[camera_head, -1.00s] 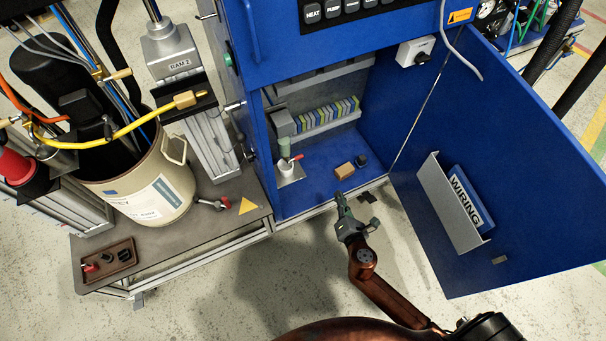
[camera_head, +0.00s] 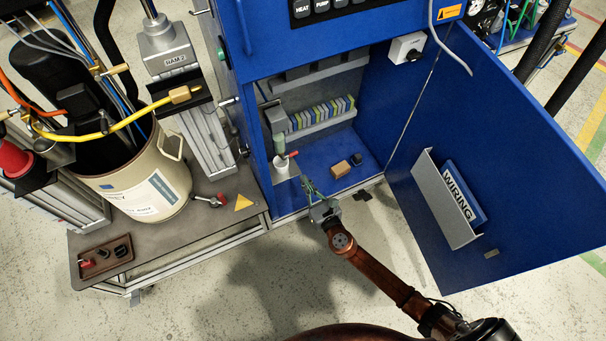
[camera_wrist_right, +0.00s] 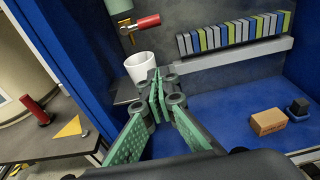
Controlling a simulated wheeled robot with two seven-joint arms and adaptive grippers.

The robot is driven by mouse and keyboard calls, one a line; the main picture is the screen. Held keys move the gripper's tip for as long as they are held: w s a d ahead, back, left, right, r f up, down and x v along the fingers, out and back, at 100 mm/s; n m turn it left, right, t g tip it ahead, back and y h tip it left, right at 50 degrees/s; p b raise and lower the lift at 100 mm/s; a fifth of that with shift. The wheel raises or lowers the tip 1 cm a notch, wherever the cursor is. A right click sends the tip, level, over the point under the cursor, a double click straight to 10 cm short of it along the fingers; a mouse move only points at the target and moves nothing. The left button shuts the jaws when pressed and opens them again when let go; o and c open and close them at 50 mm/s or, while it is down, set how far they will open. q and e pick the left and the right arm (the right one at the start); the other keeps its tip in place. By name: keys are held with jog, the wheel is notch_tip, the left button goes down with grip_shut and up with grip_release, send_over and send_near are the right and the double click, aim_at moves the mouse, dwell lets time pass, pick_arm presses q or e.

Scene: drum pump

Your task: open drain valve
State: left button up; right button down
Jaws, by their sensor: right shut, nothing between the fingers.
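The drain valve has a red handle (camera_head: 293,154) and sits under a greenish bowl (camera_head: 279,144) inside the open blue cabinet. In the right wrist view the red handle (camera_wrist_right: 147,21) points right from a brass-coloured fitting. A white cup (camera_head: 281,165) stands below the valve; it also shows in the wrist view (camera_wrist_right: 140,67). My right gripper (camera_head: 305,184) is at the cabinet opening, to the right of and lower in the picture than the cup. Its green-padded fingers (camera_wrist_right: 158,88) are shut and empty, apart from the handle. My left gripper is not in view.
A brown block (camera_head: 340,168) and a small black block (camera_head: 357,159) lie on the cabinet floor. The cabinet door (camera_head: 500,150) stands open at right with a wiring folder. At left, a drum (camera_head: 140,190) and another red-handled part (camera_head: 211,200) stand on a grey bench.

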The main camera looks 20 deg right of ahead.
aim_at(290, 154)
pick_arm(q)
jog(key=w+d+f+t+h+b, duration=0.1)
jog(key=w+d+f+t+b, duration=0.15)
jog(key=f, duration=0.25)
pick_arm(e)
jog(key=w, duration=0.2)
jog(key=w+f, duration=0.1)
jog(key=w, duration=0.5)
jog(key=shift+a+f, duration=0.1)
jog(key=shift+f, duration=0.2)
notch_tip(290, 154, up, 4)
jog(key=p, duration=0.2)
jog(key=shift+p, duration=0.35)
jog(key=shift+s+r, duration=0.15)
jog(key=shift+r, duration=0.05)
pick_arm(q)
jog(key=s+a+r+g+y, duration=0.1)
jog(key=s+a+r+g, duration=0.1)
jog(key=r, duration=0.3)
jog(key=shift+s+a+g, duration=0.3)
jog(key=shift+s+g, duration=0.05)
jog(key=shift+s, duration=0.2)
pick_arm(e)
jog(key=shift+f, duration=0.1)
